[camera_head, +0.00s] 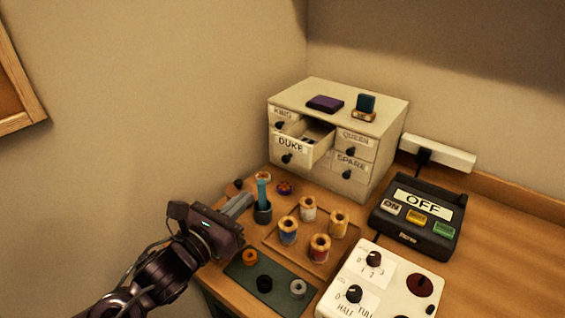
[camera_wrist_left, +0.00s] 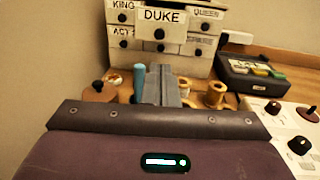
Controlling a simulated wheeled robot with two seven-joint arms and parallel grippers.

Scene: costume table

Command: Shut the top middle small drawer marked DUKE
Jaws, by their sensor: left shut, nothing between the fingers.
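The DUKE drawer (camera_head: 294,146) is pulled out of the top row of the cream drawer cabinet (camera_head: 372,122), between the KING and QUEEN drawers. Its open top and dark contents show in the head view. Its front with a dark round knob faces me in the left wrist view (camera_wrist_left: 162,20). My left gripper (camera_head: 247,198) is shut and empty, in front of the cabinet and apart from the drawer, lower and to its left. In the left wrist view its fingers (camera_wrist_left: 163,84) point toward the cabinet, below the DUKE front. My right gripper is not in view.
A dark cup with a blue item (camera_head: 262,205) stands close by my left fingers. A wooden tray (camera_head: 270,241) with several spools and a green mat (camera_head: 240,271) lie nearer. A black OFF box (camera_head: 412,240) and white knob panel (camera_head: 345,283) are at right.

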